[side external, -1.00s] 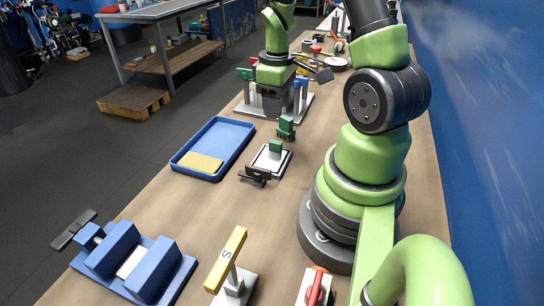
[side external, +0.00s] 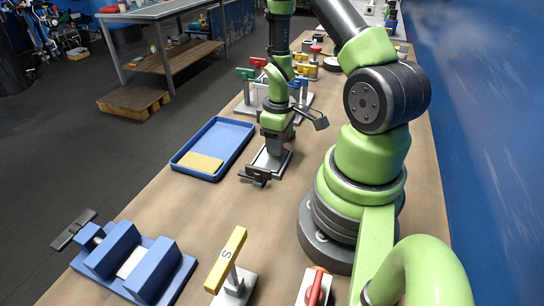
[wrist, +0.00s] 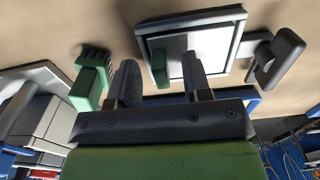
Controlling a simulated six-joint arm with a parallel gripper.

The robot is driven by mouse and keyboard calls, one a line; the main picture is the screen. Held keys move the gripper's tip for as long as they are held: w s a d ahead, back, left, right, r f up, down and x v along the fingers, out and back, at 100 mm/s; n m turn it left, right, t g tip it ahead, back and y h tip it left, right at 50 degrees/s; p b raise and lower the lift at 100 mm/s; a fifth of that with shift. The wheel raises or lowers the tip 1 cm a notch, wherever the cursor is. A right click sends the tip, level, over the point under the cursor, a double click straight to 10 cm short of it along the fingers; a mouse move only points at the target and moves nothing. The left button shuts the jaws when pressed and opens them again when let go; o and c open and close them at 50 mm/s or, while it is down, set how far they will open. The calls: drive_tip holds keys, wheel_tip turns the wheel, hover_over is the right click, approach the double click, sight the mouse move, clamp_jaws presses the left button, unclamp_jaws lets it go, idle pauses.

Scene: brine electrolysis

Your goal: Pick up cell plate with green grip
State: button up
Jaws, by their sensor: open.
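The cell plate is a pale flat plate (wrist: 210,45) lying in a dark-framed holder (wrist: 240,22) in the wrist view. Its green grip (wrist: 158,68) stands up from the plate and shows between my two fingers. My gripper (wrist: 160,82) is open, with one finger on each side of the grip; I cannot tell if either touches it. In the side view my gripper (side external: 272,150) points down over the holder (side external: 284,166) and hides the grip and most of the plate.
A green brush (wrist: 92,78) stands just left of my gripper in the wrist view. A dark clamp handle (side external: 256,175) is at the holder's near end. A rack of coloured handles (side external: 246,73) stands behind.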

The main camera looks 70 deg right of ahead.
drive_tip(key=shift+c, duration=0.4)
clamp_jaws()
drive_tip(key=shift+r, duration=0.1)
